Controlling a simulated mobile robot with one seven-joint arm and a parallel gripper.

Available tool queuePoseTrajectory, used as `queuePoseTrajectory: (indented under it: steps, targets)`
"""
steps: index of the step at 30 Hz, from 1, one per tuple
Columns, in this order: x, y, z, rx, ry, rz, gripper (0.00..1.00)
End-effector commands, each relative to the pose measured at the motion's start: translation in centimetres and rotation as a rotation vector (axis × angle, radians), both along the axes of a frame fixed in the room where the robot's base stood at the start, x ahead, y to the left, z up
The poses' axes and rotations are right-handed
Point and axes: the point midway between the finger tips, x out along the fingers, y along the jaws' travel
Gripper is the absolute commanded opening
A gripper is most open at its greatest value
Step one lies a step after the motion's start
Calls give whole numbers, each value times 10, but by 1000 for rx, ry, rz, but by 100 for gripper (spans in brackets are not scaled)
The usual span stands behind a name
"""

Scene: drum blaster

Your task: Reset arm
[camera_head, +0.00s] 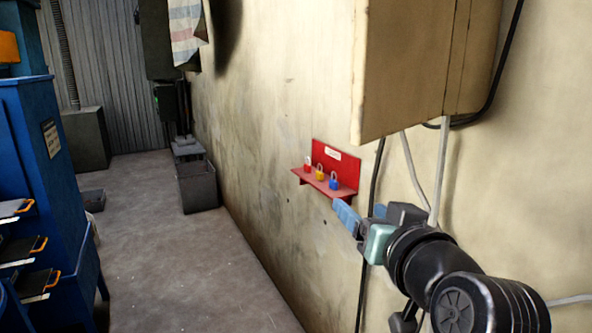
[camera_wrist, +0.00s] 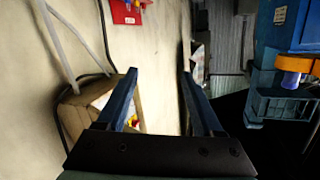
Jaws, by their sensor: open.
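My gripper (camera_head: 358,218) is in the lower right of the head view, in front of the wall, just below and right of a small red shelf (camera_head: 336,170). In the wrist view my gripper (camera_wrist: 159,80) shows two blue fingers spread wide apart with nothing between them. My dark arm comes in from the lower right of the head view. The shelf holds a red padlock (camera_head: 307,167), a yellow padlock (camera_head: 320,174) and a blue padlock (camera_head: 334,183). Part of the red shelf shows at the top of the wrist view (camera_wrist: 125,12).
A beige cabinet (camera_head: 415,65) hangs on the wall above my arm, with cables below it. A blue machine (camera_head: 45,180) stands at the left. A dark bin (camera_head: 198,187) stands by the wall. The floor (camera_head: 175,265) between is clear.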

Motion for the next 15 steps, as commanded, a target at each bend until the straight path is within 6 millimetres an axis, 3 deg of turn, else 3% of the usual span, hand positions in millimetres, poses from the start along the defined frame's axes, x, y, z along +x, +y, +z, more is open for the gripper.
queuePoseTrajectory:
  steps: [1, 3, 12, 13, 15]
  targets:
    - [-3, 22, -11, -29, 1, -14, 68]
    - [-8, 43, -19, -67, -8, -41, 68]
    - [-47, 114, -30, -184, -90, -98, 68]
    - [-52, 120, -29, -193, -102, -102, 68]
    - [-54, 114, 3, -186, -191, -120, 68]
